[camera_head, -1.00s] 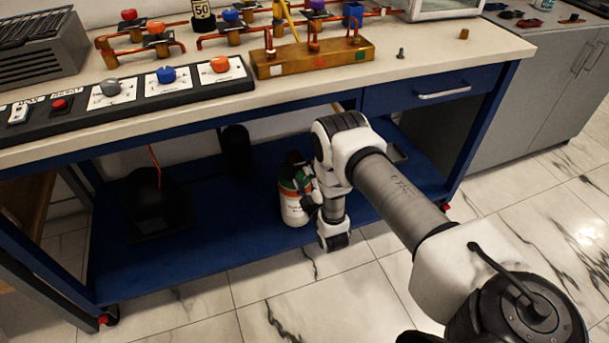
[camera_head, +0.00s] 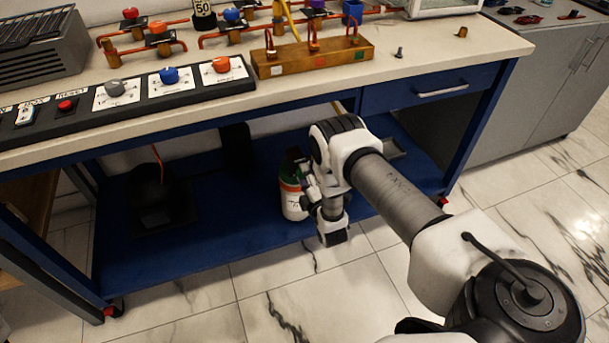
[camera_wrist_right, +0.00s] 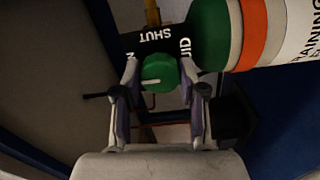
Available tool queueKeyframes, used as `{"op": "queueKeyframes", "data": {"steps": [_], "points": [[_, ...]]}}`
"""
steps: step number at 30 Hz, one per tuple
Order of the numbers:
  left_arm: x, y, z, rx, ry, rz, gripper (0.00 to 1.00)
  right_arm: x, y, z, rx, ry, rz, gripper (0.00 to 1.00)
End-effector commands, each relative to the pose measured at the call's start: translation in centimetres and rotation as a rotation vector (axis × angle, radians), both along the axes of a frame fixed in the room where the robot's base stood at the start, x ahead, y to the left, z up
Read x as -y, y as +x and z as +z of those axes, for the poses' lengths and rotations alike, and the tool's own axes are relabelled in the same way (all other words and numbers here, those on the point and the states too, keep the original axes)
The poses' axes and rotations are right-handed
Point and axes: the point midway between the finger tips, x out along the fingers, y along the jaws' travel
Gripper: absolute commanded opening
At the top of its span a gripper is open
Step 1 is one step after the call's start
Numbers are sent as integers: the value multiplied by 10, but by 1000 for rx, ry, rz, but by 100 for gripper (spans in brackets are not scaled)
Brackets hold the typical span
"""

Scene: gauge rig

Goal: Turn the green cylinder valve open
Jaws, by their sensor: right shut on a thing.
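The gas cylinder (camera_head: 293,204), white with an orange band and a green shoulder, stands on the blue lower shelf. In the right wrist view its green shoulder (camera_wrist_right: 208,38) lies at the top right. The round green valve knob (camera_wrist_right: 160,70) has a white line, roughly level in that view. A black plate (camera_wrist_right: 158,40) reading SHUT is behind it, with other lettering partly hidden. My right gripper (camera_wrist_right: 160,82) is shut on the knob, one finger on each side. In the head view my right gripper (camera_head: 309,183) is beside the cylinder top and hides the knob. My left gripper is not in view.
The bench top (camera_head: 430,55) and its blue drawer front (camera_head: 430,90) are above my right arm. A dark object (camera_head: 160,195) sits on the lower shelf (camera_head: 215,245) at left. A wooden pipe block (camera_head: 312,58) and a control panel (camera_head: 130,95) are on top.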

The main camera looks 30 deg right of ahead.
Motion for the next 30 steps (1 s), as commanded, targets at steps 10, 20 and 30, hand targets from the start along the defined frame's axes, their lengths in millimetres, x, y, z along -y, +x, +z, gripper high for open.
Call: {"op": "queueKeyframes", "data": {"steps": [10, 20, 30], "points": [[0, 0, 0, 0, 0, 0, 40, 0, 0, 0, 0, 0, 1, 66], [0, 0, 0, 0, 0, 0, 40, -2, -6, -1, -2, 1, 0, 66], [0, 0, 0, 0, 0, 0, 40, -17, -66, -1, -3, 2, 2, 66]]}}
